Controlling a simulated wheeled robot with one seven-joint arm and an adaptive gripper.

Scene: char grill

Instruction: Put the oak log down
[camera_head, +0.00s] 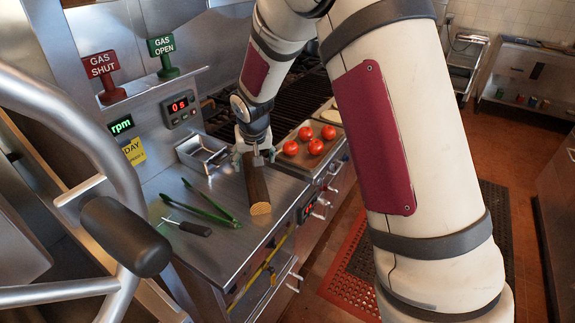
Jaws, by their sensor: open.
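The oak log (257,186) is a dark-barked piece with a pale cut end facing the front. It lies on the steel counter (228,249) beside the green tongs. My gripper (254,158) is at the log's far end, pointing down, with its jaws open around or just over that end. The exact gap between the fingers and the bark is too small to make out.
Green tongs (213,203) and a black-handled tool (188,228) lie left of the log. A small steel pan (203,152) sits behind them. Several tomatoes (315,147) rest on a tray at right. Gas signs (100,66) stand at the back left.

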